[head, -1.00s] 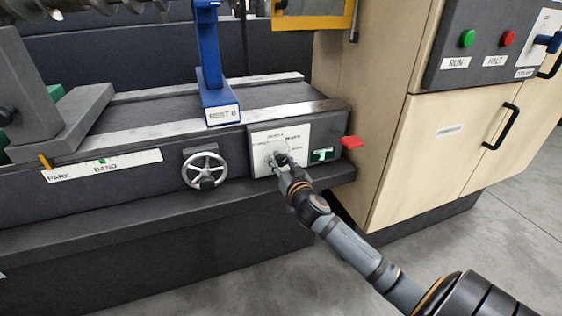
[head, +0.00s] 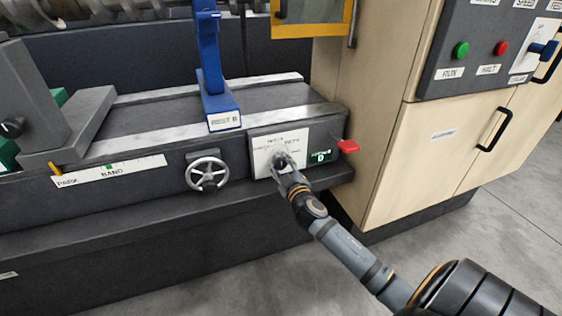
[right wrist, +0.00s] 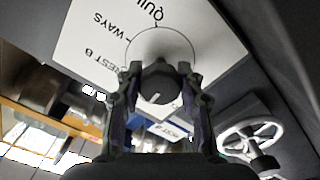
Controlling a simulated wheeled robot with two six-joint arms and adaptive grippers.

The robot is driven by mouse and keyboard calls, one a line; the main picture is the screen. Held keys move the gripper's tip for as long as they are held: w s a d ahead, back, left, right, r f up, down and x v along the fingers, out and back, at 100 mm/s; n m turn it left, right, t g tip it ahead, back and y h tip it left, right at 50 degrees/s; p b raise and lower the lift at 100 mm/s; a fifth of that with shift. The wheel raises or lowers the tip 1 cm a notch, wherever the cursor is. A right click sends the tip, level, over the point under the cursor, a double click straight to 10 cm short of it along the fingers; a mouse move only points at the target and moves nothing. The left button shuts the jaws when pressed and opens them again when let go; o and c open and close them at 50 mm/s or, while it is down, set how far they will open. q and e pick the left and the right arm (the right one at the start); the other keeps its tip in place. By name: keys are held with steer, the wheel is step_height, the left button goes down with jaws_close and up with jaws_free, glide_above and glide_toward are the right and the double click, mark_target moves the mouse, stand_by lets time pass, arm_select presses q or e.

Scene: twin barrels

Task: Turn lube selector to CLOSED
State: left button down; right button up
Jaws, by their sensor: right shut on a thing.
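The lube selector is a dark round knob (right wrist: 158,82) on a white label plate (head: 262,153) on the front of the machine bed. In the right wrist view the plate (right wrist: 90,50) reads QUILL, WAYS and REST B, upside down; no CLOSED label is readable. A white mark on the knob points toward the bottom of that view. My right gripper (head: 283,164) reaches the knob from the lower right. In the right wrist view its two fingers (right wrist: 158,85) are shut on the knob's sides. The knob is mostly hidden in the head view. My left gripper is out of view.
A spoked handwheel (head: 207,172) sits left of the plate. A blue rest (head: 214,80) stands above on the bed. A beige cabinet (head: 375,110) rises at the right.

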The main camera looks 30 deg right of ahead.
steer(key=n+p, duration=0.2)
steer(key=n, duration=0.4)
steer(key=shift+r, duration=0.1)
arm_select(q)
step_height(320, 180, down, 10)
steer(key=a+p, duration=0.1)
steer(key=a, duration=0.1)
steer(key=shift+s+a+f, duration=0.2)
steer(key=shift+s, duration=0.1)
arm_select(e)
steer(key=shift+n, duration=1.1)
steer(key=o, duration=1.2)
steer(key=v, duration=1.2)
